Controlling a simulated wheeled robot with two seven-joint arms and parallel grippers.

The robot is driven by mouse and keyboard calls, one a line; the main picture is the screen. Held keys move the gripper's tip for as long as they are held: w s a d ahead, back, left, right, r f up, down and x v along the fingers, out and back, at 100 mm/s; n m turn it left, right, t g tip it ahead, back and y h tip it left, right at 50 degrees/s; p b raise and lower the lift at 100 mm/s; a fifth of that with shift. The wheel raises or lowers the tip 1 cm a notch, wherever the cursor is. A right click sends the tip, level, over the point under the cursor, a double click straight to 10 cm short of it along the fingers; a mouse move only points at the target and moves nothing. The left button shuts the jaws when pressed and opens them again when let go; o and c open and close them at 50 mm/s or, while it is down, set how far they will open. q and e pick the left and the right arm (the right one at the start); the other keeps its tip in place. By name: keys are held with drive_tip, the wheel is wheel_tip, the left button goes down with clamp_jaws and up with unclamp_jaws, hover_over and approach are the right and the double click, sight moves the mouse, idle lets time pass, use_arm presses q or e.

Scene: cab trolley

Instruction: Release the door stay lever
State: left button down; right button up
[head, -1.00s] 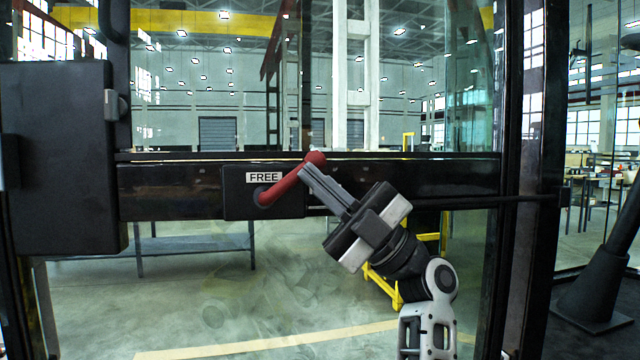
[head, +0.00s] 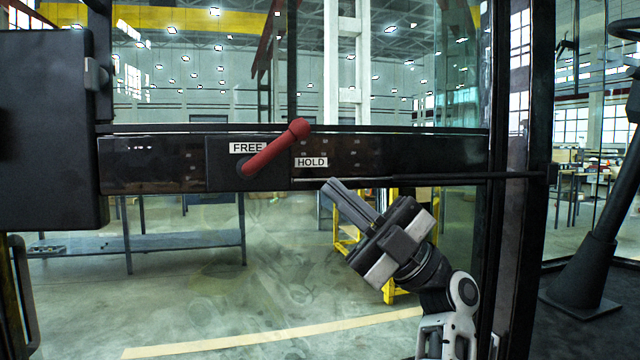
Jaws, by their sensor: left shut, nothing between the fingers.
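The red door stay lever (head: 276,147) is mounted on a black housing (head: 222,172) on the door's dark crossbar. It slants up to the right from its pivot, with its knob end between the FREE label (head: 247,148) and the HOLD label (head: 311,162), above both. My left gripper (head: 329,186) is shut and empty. Its fingertips are below and right of the lever's knob, apart from it, just under the HOLD label. My right gripper is not in view.
A black box (head: 48,130) is fixed at the left of the door. A thin dark rod (head: 450,179) runs right from the crossbar to the door post (head: 525,200). Glass lies above and below the crossbar. A dark steering column (head: 600,230) stands at the right.

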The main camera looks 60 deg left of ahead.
use_arm(q)
drive_tip(key=b+v, duration=0.1)
drive_tip(key=v, duration=0.5)
drive_tip(key=shift+s+f, duration=0.25)
drive_tip(key=shift+f, duration=0.2)
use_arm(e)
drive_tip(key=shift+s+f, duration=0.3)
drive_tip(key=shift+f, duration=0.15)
use_arm(q)
drive_tip(key=n+t+y, duration=0.3)
drive_tip(key=n+t, duration=0.1)
drive_tip(key=n, duration=0.4)
drive_tip(key=n+t+y, duration=0.3)
drive_tip(key=n+t, duration=0.1)
drive_tip(key=n, duration=0.4)
drive_tip(key=s+f+n+t+y+b, duration=0.1)
drive_tip(key=n+t+y, duration=0.2)
drive_tip(key=n, duration=0.5)
drive_tip(key=shift+d+t, duration=0.25)
drive_tip(key=shift+t, duration=0.65)
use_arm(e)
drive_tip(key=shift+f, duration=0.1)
use_arm(q)
drive_tip(key=shift+r, duration=0.1)
